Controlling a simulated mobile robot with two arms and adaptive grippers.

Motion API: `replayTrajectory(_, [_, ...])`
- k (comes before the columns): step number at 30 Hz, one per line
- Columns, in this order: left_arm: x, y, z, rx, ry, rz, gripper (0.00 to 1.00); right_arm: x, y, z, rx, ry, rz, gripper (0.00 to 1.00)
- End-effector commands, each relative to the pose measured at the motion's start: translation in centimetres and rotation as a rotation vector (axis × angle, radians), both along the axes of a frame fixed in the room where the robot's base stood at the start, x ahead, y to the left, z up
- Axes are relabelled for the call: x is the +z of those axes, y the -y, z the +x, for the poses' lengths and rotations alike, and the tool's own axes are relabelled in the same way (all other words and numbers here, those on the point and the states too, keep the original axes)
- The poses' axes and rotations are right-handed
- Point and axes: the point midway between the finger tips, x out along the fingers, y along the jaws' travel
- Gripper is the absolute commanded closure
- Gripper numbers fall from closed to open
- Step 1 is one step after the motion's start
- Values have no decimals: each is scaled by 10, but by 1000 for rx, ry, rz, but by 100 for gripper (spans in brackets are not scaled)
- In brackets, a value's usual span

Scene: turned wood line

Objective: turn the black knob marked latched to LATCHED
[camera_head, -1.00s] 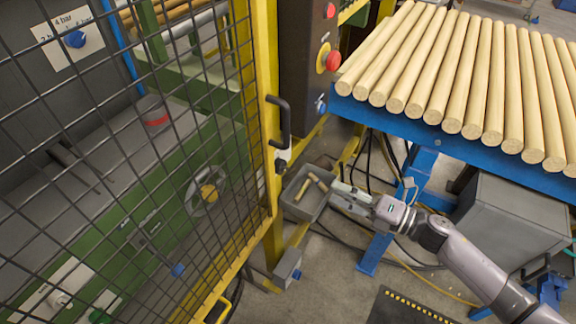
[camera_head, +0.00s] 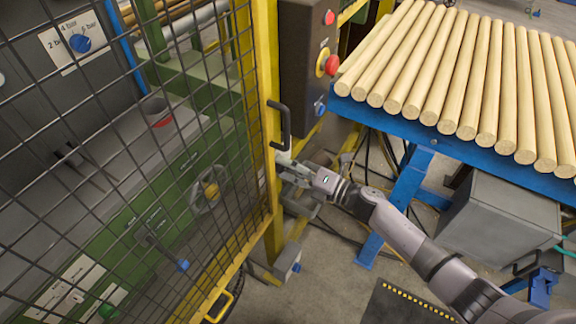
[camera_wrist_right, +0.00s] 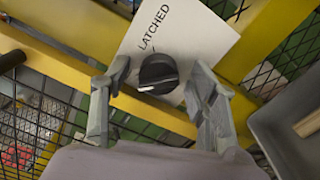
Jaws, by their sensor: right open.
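The black knob (camera_wrist_right: 158,73) sits on a white plate (camera_wrist_right: 205,45) with the printed word LATCHED in the right wrist view. A pale mark shows on the knob's lower left part, away from the word; its exact setting is hard to read. My right gripper (camera_wrist_right: 160,82) is open, with one finger on each side of the knob and visible gaps to it. In the head view the right gripper (camera_head: 286,167) is at the yellow gate post, just below the black handle, and covers the knob. My left gripper is not in view.
The yellow post (camera_head: 268,100) and mesh gate stand left of the gripper, with the black handle (camera_head: 286,125) just above. A grey bin (camera_wrist_right: 290,135) is close at the right in the wrist view. A blue table (camera_head: 400,120) with wooden rods is at right.

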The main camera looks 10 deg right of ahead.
Motion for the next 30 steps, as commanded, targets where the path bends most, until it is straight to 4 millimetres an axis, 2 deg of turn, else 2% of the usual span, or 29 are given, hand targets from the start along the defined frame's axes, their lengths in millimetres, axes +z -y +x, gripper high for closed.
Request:
replayTrajectory(4, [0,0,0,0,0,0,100,0,0,0,0,0,0,46])
replayTrajectory(25, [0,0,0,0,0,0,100,0,1,0,0,-1,-1,92])
replayTrajectory(30, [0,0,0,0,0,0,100,0,1,0,0,-5,3,94])
